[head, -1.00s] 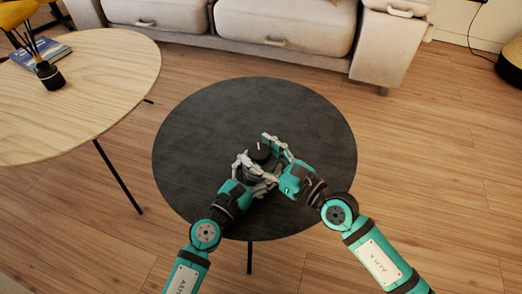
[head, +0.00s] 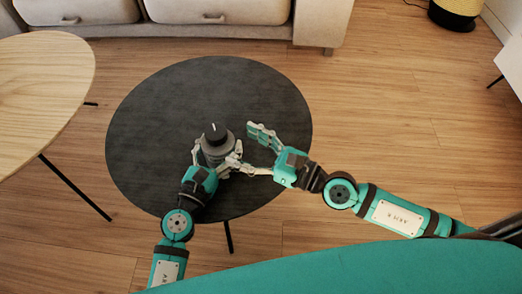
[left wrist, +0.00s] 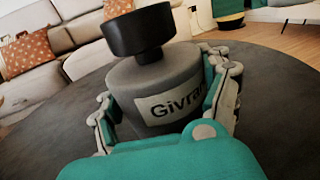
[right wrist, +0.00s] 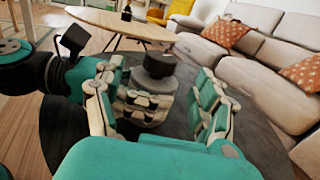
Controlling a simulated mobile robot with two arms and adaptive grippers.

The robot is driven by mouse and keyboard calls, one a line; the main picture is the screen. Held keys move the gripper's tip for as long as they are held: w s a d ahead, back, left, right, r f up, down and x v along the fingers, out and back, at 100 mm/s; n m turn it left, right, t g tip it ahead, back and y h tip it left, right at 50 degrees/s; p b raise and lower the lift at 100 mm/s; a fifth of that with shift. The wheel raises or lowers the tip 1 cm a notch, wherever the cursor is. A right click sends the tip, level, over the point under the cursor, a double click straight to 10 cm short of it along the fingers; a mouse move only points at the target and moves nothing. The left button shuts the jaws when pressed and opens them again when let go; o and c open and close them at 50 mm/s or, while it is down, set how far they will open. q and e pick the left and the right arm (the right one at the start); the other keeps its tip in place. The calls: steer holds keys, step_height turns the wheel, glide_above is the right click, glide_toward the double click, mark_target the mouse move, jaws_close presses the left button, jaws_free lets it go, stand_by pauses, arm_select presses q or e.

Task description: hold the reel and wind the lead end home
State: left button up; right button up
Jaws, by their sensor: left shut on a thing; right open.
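The reel is a grey round body (left wrist: 165,85) with a "Givran" label and a wide black knob (left wrist: 140,32) on top. It stands upright on the dark round table (head: 150,100); in the head view its black knob (head: 214,134) carries a white mark. My left gripper (head: 216,160) is shut around the grey body, one finger on each side. My right gripper (head: 250,150) is open and empty, just right of the reel. In the right wrist view the knob (right wrist: 159,64) shows beyond its spread fingers. I see no loose lead end.
A pale wooden table (head: 45,80) stands at the left, slightly apart from the dark one. A light sofa (head: 180,35) is behind. A black and straw basket (head: 455,12) stands at the far right. The dark tabletop around the reel is clear.

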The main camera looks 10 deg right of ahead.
mark_target(212, 160)
steer(key=shift+v, duration=1.9)
arm_select(q)
steer(key=o, duration=1.5)
steer(key=shift+v, duration=4)
